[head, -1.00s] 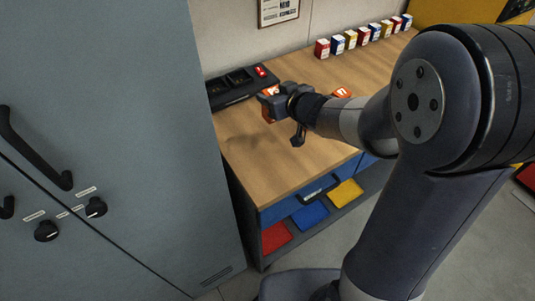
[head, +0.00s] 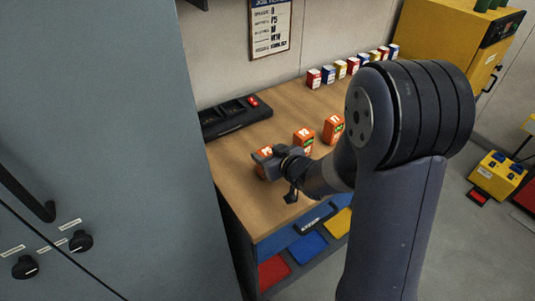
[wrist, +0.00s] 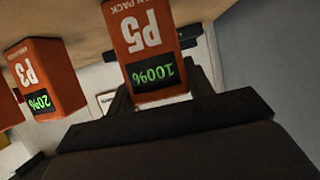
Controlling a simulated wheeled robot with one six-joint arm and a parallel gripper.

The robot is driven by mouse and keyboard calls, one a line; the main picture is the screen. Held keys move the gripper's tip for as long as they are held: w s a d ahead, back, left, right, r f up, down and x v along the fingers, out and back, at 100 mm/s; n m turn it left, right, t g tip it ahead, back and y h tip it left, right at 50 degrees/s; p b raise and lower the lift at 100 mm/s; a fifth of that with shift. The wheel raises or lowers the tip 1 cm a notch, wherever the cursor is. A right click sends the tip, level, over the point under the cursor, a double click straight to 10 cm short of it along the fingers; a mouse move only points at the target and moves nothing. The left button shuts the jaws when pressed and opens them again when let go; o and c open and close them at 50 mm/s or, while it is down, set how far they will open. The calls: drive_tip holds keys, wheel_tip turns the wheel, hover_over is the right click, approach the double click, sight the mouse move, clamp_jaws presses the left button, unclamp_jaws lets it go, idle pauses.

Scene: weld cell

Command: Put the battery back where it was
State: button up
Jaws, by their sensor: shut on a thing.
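My gripper (head: 277,160) is shut on an orange battery (head: 262,157) over the left part of the wooden bench. In the wrist view this battery (wrist: 146,38) reads P5 and 100%, and its text is upside down. I cannot tell whether it touches the bench top. A second orange battery (head: 303,141) stands to the right of the gripper; in the wrist view the neighbouring one (wrist: 45,77) reads P3 and 20%. A third orange battery (head: 333,129) stands farther right. A black charger (head: 231,120) with dark bays and a red light lies behind the gripper, against the wall.
Several small coloured boxes (head: 341,68) line the back of the bench (head: 232,160). A grey cabinet (head: 100,130) stands close at left. A printed board (head: 270,28) hangs on the wall. Bench top between charger and batteries is clear.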

drive_tip(key=shift+f, duration=0.15)
drive_tip(key=o, duration=1.3)
drive_tip(key=shift+r, duration=0.3)
drive_tip(key=p+v, duration=0.1)
drive_tip(key=v, duration=1.1)
drive_tip(key=shift+d+f, duration=0.1)
drive_tip(key=shift+f, duration=0.05)
drive_tip(key=shift+f, duration=0.1)
